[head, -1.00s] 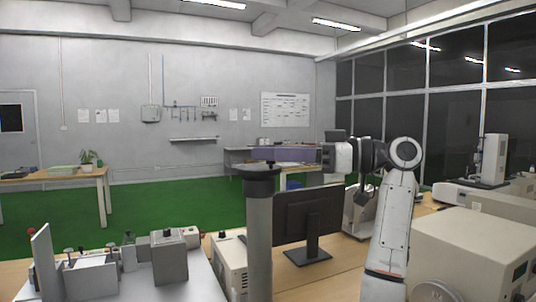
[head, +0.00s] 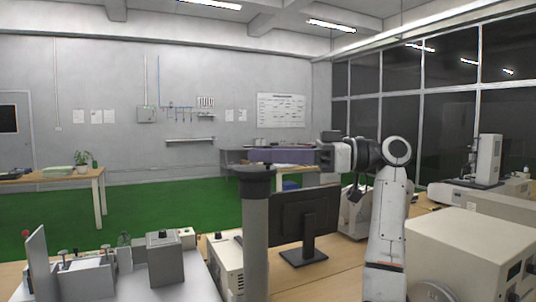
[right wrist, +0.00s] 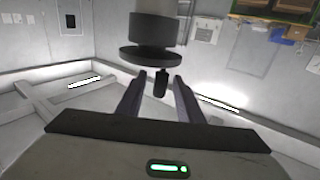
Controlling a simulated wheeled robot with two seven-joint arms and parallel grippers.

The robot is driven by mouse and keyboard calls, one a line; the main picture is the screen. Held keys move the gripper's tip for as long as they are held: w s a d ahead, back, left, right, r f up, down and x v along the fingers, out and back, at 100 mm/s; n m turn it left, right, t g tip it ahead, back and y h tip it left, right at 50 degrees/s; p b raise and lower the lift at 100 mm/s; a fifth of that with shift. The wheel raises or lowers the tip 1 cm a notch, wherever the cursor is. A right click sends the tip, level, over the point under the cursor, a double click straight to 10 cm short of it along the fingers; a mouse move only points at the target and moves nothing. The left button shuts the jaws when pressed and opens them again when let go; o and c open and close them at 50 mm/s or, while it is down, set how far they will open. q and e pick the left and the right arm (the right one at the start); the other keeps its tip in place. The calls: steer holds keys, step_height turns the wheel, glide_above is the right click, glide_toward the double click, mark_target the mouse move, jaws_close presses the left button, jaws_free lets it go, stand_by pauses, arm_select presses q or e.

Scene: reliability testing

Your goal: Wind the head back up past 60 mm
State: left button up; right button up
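A grey column (head: 256,235) stands in the middle of the head view with a dark round handwheel (head: 257,173) on top. In the right wrist view, which looks upside down, the wheel's disc (right wrist: 155,57) shows from close by, with a small dark knob (right wrist: 160,84) standing out from it. My right gripper (head: 325,157) is just right of the wheel in the head view. In the wrist view its fingers (right wrist: 159,79) are apart, one on each side of the knob, with gaps showing. My left gripper is out of view. No millimetre reading is legible.
A black monitor (head: 306,222) stands right of the column, and a large beige instrument (head: 465,255) at the right front. A grey bench device (head: 165,258) with small knobs is at the left front. Green floor is open behind.

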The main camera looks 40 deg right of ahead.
steer(key=shift+s, duration=0.1)
steer(key=b+v, duration=0.2)
steer(key=v, duration=0.8)
steer(key=shift+d+b, duration=0.15)
steer(key=shift+b, duration=0.15)
